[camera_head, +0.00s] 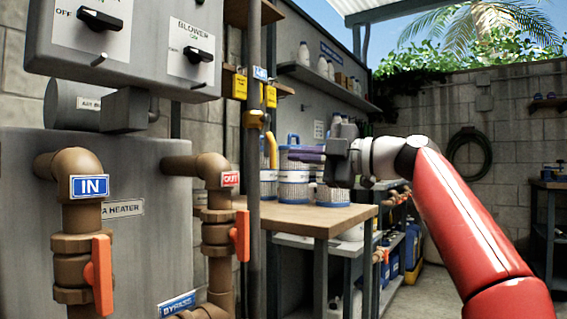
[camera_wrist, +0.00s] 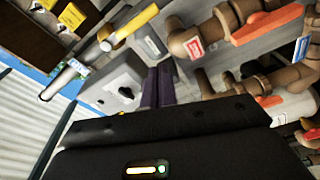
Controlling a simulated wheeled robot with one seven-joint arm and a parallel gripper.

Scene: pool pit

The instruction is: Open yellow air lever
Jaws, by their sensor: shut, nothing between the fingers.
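A blue-and-white tag (camera_head: 260,73) is on the pipe higher up. In the wrist view the yellow lever (camera_wrist: 134,24) lies at the upper left, beyond my fingers and off to one side. My gripper (camera_head: 292,153) is shut and empty, with purple fingers pointing left toward the pipe. It is right of the lever in the picture and apart from it. The shut fingers (camera_wrist: 158,86) also show in the wrist view.
Brown pipes with orange handles (camera_head: 102,275) and a grey heater (camera_head: 130,215) stand at the left. A grey control box (camera_head: 140,45) is above them. A wooden workbench (camera_head: 325,218) with blue-and-white filter cartridges (camera_head: 294,187) lies behind and below my gripper. Open floor is at the lower right.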

